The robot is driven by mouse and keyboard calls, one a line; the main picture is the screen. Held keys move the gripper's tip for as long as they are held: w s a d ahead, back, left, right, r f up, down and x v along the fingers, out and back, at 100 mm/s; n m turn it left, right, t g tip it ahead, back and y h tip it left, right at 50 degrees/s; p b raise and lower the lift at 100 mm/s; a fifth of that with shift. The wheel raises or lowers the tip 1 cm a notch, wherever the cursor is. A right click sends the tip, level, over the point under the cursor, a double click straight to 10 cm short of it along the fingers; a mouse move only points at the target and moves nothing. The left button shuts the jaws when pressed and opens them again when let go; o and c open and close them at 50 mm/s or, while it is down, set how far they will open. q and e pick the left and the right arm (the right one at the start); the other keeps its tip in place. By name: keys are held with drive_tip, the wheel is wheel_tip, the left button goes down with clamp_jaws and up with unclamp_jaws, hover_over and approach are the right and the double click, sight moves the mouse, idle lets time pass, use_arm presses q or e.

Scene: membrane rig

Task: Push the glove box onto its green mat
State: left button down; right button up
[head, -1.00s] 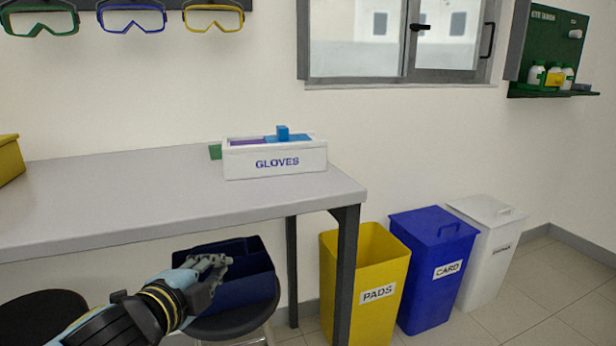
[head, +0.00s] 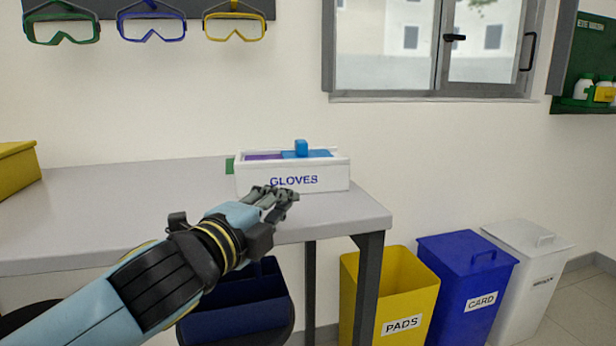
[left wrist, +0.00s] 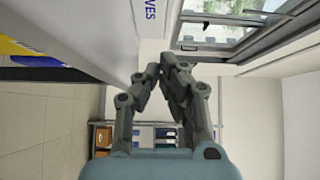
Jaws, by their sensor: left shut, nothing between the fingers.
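The white glove box (head: 292,181), marked GLOVES, stands on the table near its right end. It has purple and blue gloves in its top, with a blue piece sticking up. A small green patch (head: 229,166), seemingly the mat, shows at the box's left end; the rest is hidden by the box. My left gripper (head: 281,197) is shut and empty, in front of the box's face, overlapping its lower edge; I cannot tell if it touches. In the left wrist view the fingertips (left wrist: 166,64) are together, with part of the box's lettered face (left wrist: 151,28) above them. My right gripper is not in view.
The grey table (head: 120,205) is clear left of the box, up to a yellow container (head: 15,168). A dark blue divided bin (head: 240,305) sits below the table. Yellow PADS (head: 400,300), blue CARD (head: 470,285) and white (head: 530,265) bins stand at right.

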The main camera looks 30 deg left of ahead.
use_arm(q)
approach(311, 171)
drive_tip(key=w+d, duration=0.2)
drive_tip(key=shift+w+d, duration=0.25)
drive_tip(key=shift+d, duration=0.05)
drive_tip(key=w+a, duration=0.2)
drive_tip(key=shift+w+a+f, duration=0.1)
drive_tip(key=shift+w+a, duration=0.1)
drive_tip(key=shift+a, duration=0.1)
drive_tip(key=shift+w+a, duration=0.3)
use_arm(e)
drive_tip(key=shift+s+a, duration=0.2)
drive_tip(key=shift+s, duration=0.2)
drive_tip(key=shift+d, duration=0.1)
